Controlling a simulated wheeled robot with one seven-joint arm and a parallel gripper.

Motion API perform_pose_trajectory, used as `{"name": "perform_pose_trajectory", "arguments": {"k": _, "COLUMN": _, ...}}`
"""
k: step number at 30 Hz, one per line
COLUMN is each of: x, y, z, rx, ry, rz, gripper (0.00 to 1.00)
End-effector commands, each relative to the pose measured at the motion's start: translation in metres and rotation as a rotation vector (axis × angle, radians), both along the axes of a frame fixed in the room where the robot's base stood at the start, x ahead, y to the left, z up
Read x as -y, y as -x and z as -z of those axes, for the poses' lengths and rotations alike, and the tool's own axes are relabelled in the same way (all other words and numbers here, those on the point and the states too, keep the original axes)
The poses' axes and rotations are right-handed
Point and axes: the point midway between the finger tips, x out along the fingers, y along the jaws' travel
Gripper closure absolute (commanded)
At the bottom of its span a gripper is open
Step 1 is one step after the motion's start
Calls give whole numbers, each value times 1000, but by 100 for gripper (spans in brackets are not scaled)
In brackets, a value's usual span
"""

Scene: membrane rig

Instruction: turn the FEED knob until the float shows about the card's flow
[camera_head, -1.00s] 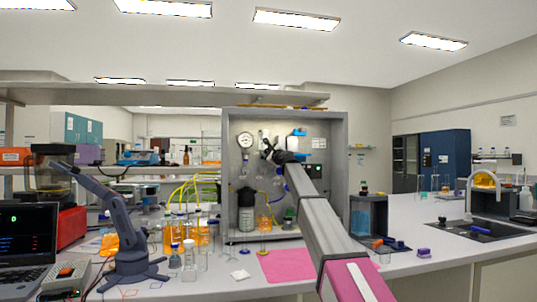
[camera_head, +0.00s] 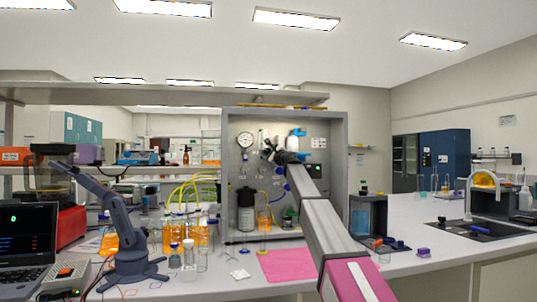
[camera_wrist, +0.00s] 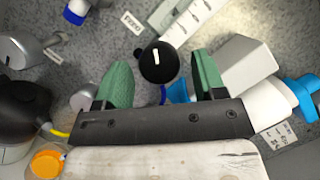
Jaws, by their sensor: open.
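A black round knob (camera_wrist: 158,62) with a white pointer line sits on the grey panel in the wrist view. It lies between the green pads of my gripper (camera_wrist: 160,80), with a gap visible on each side. My gripper is open and also shows in front of the panel in the head view (camera_head: 271,150). A white scaled strip (camera_wrist: 195,22), likely the flow meter, runs up and right from near the knob. The float cannot be made out. A small label (camera_wrist: 132,22) above left of the knob is unreadable. No flow figure is legible on any card.
A grey block (camera_wrist: 248,66) and a blue fitting (camera_wrist: 302,92) stand close right of the fingers. Grey fittings and a blue-ended one (camera_wrist: 75,12) lie left. In the head view, a pressure gauge (camera_head: 245,139) is left of my gripper; a pink mat (camera_head: 284,265) lies below.

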Motion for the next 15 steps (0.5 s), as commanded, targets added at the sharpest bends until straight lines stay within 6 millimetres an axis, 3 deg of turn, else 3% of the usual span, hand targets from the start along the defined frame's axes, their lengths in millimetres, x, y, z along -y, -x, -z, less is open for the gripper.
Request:
{"name": "perform_pose_trajectory", "arguments": {"k": 9, "x": 33, "y": 51, "z": 15, "rx": 0, "ry": 0, "rz": 0, "gripper": 36}}
{"name": "perform_pose_trajectory", "arguments": {"k": 15, "x": 48, "y": 71, "z": 20, "rx": 0, "ry": 0, "rz": 0, "gripper": 36}}
